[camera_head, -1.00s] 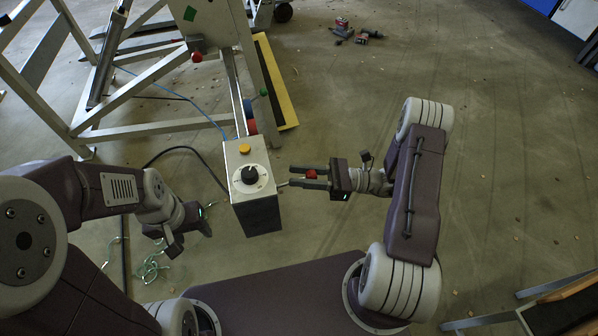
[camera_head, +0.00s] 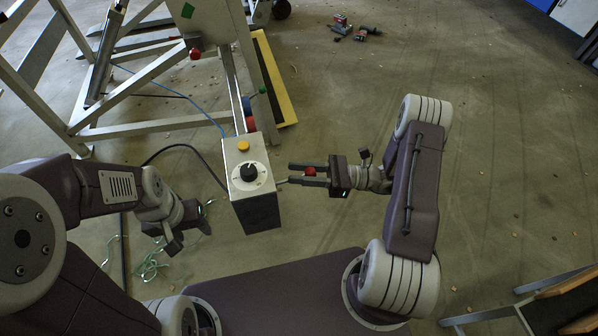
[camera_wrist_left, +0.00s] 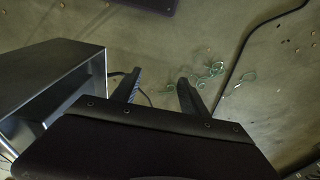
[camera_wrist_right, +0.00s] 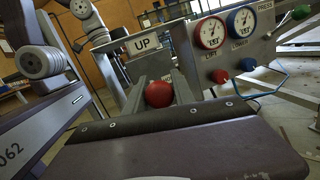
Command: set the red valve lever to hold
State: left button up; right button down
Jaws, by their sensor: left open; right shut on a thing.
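The red valve lever shows as a red ball knob (camera_head: 310,171) at the right side of the control box, with a thin rod between box and gripper. My right gripper (camera_head: 308,173) is shut on it, one finger on each side. The right wrist view shows the same red knob (camera_wrist_right: 158,94) between the fingers, in front of a plate marked UP (camera_wrist_right: 145,43). My left gripper (camera_wrist_left: 160,85) is open and empty, low to the left of the box.
The control box (camera_head: 255,212) carries a black dial (camera_head: 249,172) and a yellow button (camera_head: 243,146). The right wrist view shows a red gauge (camera_wrist_right: 210,32), a blue gauge (camera_wrist_right: 241,20), a red LIFT knob (camera_wrist_right: 220,76) and a blue LOWER knob (camera_wrist_right: 247,65). Green cord (camera_head: 150,266) lies on the floor.

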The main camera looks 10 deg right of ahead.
dwell(0.3)
pick_arm(q)
jog(key=shift+w, duration=0.1)
jog(key=c, duration=0.5)
jog(key=shift+n, duration=0.7)
jog(key=w+r, duration=0.2)
jog(key=w+d+r, duration=0.1)
jog(key=w, duration=0.2)
jog(key=w+r, duration=0.2)
jog(key=shift+w+d+r, duration=0.3)
jog(key=shift+w+r, duration=0.05)
jog(key=shift+w, duration=0.05)
grip_shut()
jog(key=w+d+r+n+h, duration=0.1)
jog(key=w+d+r, duration=0.1)
jog(key=w+r, duration=0.25)
jog(key=w+d+r, duration=0.3)
jog(key=r, duration=0.3)
jog(key=d, duration=0.3)
jog(key=d+r+g+h, duration=0.1)
jog(key=d, duration=0.2)
jog(key=d+r+m+h, duration=0.1)
jog(key=d, duration=0.2)
jog(key=shift+s+d, duration=0.15)
jog(key=shift+s, duration=0.1)
jog(key=m+g, duration=0.2)
send_near(307, 170)
jog(key=shift+h, duration=0.4)
jog(key=x, duration=0.7)
jog(key=shift+a, duration=0.25)
